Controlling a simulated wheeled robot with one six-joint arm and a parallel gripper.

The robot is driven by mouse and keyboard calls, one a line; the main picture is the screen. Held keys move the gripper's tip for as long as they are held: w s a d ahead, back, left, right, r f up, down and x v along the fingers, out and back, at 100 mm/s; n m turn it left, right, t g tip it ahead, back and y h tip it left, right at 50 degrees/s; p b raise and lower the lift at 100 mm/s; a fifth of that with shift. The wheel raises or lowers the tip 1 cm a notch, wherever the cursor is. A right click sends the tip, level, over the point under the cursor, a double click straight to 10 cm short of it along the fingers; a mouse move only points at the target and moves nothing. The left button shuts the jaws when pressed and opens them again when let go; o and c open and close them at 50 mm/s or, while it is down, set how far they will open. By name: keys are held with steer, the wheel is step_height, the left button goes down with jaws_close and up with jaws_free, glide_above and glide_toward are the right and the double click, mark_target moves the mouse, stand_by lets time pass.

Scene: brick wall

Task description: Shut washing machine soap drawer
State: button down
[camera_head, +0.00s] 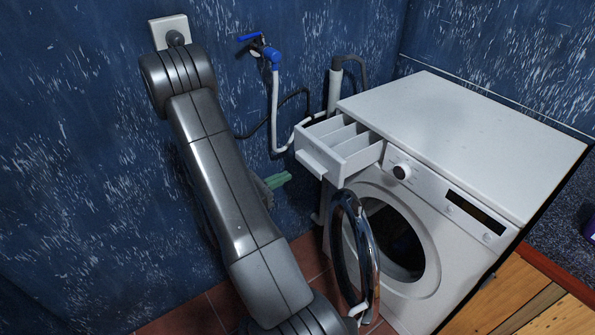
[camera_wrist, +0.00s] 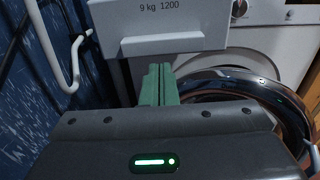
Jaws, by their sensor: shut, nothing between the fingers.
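The white soap drawer (camera_head: 340,148) is pulled out from the upper left of the washing machine's front (camera_head: 455,215), and its open compartments show from above. In the wrist view, the drawer front (camera_wrist: 160,22) has a ledge-like handle and the print "9 kg 1200". My gripper (camera_head: 278,180) has green fingers and is left of the drawer and a little below it in the head view. In the wrist view, my gripper (camera_wrist: 159,80) is shut with its fingers together and empty. The fingertips are just below the drawer's handle; I cannot tell whether they touch it.
The round machine door (camera_head: 358,245) stands open below the drawer; its chrome ring shows to the right of my gripper in the wrist view (camera_wrist: 245,82). A blue tap (camera_head: 262,47) with a white hose is on the wall. A wooden cabinet (camera_head: 540,300) stands at right.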

mark_target(306, 166)
steer(key=shift+x, duration=2.8)
steer(key=shift+d, duration=0.1)
steer(key=b+x, duration=0.2)
steer(key=x, duration=1.3)
steer(key=shift+w+d+b, duration=0.15)
steer(key=shift+d+b, duration=0.05)
steer(key=shift+b, duration=0.15)
steer(key=shift+w+d, duration=0.35)
steer(key=shift+d, duration=0.05)
steer(key=shift+r, duration=0.2)
steer(key=shift+a, duration=0.1)
